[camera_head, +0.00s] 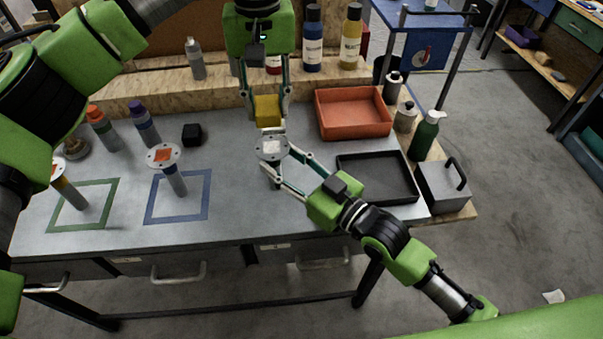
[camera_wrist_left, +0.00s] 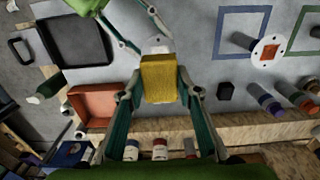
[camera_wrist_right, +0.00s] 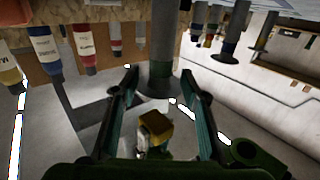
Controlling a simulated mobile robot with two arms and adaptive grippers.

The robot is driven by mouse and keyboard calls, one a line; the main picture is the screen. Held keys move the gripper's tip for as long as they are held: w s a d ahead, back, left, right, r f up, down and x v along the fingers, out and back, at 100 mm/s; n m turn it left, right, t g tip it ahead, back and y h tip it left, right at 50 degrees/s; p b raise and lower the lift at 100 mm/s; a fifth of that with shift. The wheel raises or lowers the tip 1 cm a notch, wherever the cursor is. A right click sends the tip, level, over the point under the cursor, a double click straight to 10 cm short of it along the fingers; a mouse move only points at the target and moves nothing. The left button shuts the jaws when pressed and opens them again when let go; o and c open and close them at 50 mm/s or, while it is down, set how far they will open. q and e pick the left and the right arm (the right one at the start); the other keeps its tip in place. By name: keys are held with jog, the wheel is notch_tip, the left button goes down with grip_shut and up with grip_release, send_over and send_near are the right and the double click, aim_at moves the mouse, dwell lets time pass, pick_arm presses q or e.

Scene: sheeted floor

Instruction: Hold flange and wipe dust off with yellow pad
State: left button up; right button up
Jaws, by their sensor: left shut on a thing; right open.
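The yellow pad (camera_head: 267,111) is clamped between the fingers of my left gripper (camera_head: 266,100). It hangs just behind the flange, and also shows in the left wrist view (camera_wrist_left: 159,78). A grey flange (camera_head: 272,153) with a pale patch on top stands upright on its stem at the table's middle. My right gripper (camera_head: 280,166) is open, its fingers on either side of the stem. In the right wrist view, upside down, the flange stem (camera_wrist_right: 164,45) lies between the fingertips, with the pad (camera_wrist_right: 155,128) beyond the disc. Whether pad and disc touch is unclear.
A flange with an orange patch (camera_head: 163,157) stands in the blue square (camera_head: 178,217); another is at the green square (camera_head: 84,226). A red tray (camera_head: 353,133), black tray (camera_head: 405,203) and grey box (camera_head: 440,190) stand right. Bottles line the back. The front middle is clear.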

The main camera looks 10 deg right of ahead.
aim_at(273, 154)
jog(key=shift+x, duration=1.65)
grip_shut()
